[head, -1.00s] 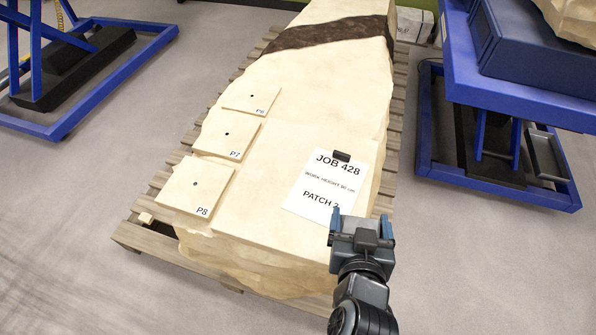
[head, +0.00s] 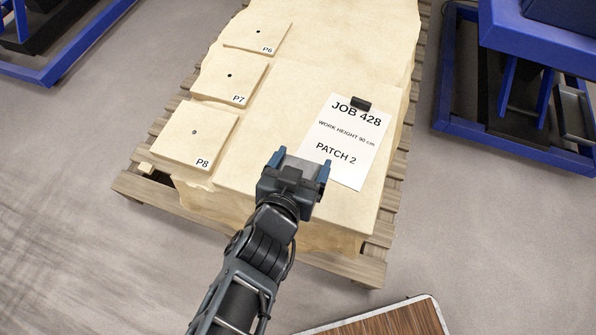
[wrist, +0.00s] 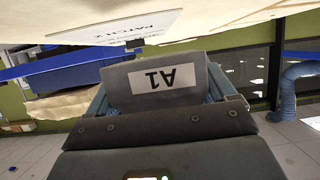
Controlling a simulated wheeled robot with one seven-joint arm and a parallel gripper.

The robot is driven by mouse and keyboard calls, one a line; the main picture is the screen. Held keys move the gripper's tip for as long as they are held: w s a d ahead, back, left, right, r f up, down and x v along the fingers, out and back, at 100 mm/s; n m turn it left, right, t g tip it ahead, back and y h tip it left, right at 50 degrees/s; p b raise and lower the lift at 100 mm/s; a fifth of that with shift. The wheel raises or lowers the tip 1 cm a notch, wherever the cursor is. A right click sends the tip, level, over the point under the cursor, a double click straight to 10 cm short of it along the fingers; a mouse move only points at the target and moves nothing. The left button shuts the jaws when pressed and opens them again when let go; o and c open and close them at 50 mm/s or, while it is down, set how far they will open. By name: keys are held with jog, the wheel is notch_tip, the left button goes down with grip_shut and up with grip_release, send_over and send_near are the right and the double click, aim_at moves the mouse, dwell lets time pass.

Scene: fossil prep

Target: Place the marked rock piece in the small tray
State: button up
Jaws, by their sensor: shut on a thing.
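My gripper (head: 296,170) is over the near end of the big pale rock block, below the job sheet. It is shut on a grey piece with a white label reading A1, upside down in the wrist view (wrist: 166,80). In the head view the piece shows as a small grey patch between the fingers. I cannot tell if it is the marked rock piece. Flat pale rock pieces P6 (head: 258,36), P7 (head: 229,75) and P8 (head: 195,135) lie on the block's left side, each with a dark dot. I cannot make out a small tray for certain.
The pale block (head: 330,70) lies on a wooden pallet (head: 140,188). The job sheet (head: 345,140) reads JOB 428, PATCH 2. A blue lift table (head: 545,40) stands right. A brown wood-grain surface with a pale rim (head: 390,322) is at the bottom.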

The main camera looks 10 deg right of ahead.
jog(key=shift+w+a+f, duration=0.1)
jog(key=shift+a+f, duration=0.25)
jog(key=shift+f, duration=1.85)
jog(key=shift+f+b, duration=0.15)
jog(key=shift+b, duration=0.15)
jog(key=o, duration=1.1)
